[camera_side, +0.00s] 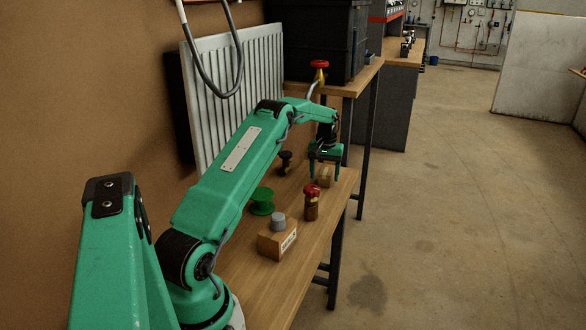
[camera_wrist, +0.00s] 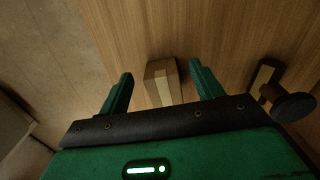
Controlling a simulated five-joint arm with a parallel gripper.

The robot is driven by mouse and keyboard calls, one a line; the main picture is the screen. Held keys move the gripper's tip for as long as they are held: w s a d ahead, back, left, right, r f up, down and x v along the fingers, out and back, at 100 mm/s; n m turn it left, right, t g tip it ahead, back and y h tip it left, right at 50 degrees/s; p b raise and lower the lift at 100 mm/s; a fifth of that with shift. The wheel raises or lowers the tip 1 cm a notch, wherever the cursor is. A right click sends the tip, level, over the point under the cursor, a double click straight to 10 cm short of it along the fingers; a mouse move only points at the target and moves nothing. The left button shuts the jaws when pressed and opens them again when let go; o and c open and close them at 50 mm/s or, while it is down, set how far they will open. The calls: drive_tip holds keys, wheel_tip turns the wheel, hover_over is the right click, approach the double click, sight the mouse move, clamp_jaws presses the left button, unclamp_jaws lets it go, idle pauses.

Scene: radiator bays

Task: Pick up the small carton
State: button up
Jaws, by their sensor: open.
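The small carton (camera_side: 325,179) is a brown box with a paler tape strip, standing on the wooden bench near its far end. In the wrist view the small carton (camera_wrist: 162,83) lies between the two fingertips, with a gap on each side. My gripper (camera_side: 324,171) is open over the carton, its green fingers pointing down. In the wrist view my gripper (camera_wrist: 161,71) has nothing clamped in it. The side view does not show clearly how low the fingertips are beside the carton.
A dark-knobbed fitting (camera_wrist: 287,100) stands right of the fingers in the wrist view. Nearer on the bench (camera_side: 268,292) are a red-topped valve (camera_side: 312,205), a green spool (camera_side: 262,201) and a larger box (camera_side: 276,242) with a grey cap (camera_side: 279,221). A white radiator (camera_side: 262,60) stands behind.

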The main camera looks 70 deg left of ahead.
sight(324, 175)
drive_tip(key=shift+f, duration=1.5)
drive_tip(key=shift+c, duration=0.4)
drive_tip(key=c, duration=1)
